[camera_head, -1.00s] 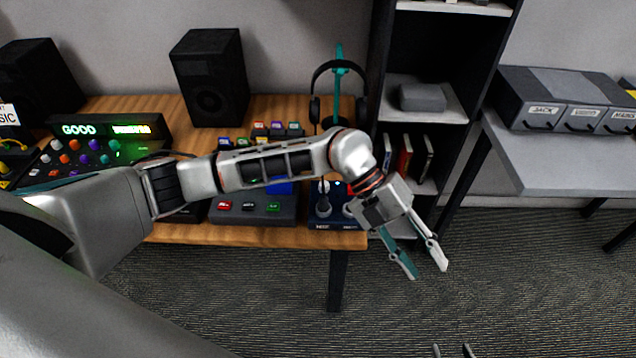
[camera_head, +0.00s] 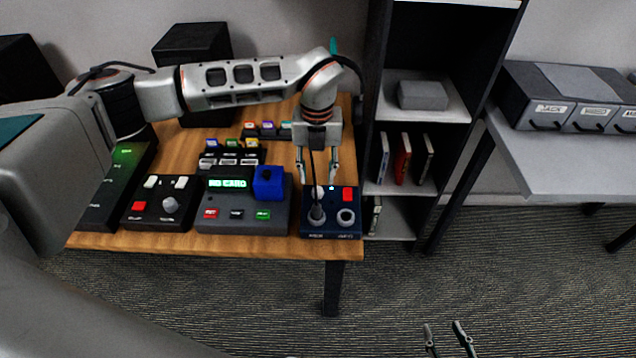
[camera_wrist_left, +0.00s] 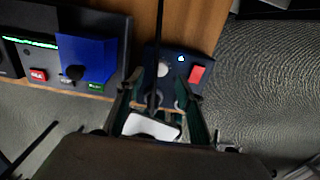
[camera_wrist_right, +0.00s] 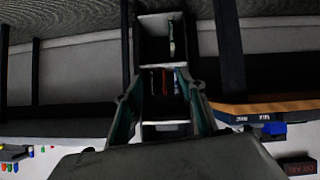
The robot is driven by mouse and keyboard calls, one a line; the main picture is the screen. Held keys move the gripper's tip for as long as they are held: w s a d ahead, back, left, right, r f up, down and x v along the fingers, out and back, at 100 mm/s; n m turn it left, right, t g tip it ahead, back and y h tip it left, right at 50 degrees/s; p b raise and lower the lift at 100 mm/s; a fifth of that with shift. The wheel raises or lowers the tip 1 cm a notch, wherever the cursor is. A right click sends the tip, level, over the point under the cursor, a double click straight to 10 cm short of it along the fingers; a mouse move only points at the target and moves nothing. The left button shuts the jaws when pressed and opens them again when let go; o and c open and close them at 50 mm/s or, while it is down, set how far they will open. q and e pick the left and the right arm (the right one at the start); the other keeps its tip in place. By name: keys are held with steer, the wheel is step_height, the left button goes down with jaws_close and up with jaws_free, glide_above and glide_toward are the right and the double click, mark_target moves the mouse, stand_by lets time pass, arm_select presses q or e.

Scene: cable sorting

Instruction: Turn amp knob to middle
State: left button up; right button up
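A dark blue box (camera_head: 331,229) stands at the table's front right corner; I take it as the amp, though its small labels are hard to read. It bears a pale round knob (camera_head: 318,192), a red switch (camera_head: 348,194), a black plug (camera_head: 317,213) with a cable rising from it, and a grey ringed part (camera_head: 346,217). The box also shows in the left wrist view (camera_wrist_left: 180,62). My left gripper (camera_head: 318,181) is open, pointing down over the box's back part, with the cable passing by its fingers. Contact with the knob cannot be told. My right gripper (camera_head: 447,339) is open and empty over the floor.
A grey device with a green display (camera_head: 227,184) and a blue block (camera_head: 268,183) stands left of the box. Coloured cartridges (camera_head: 265,130) lie behind. A dark shelf (camera_head: 410,185) with books stands right of the table. Floor in front is clear.

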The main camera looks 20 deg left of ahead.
mark_target(317, 189)
arm_select(q)
steer(key=shift+f, duration=2.65)
jaws_close()
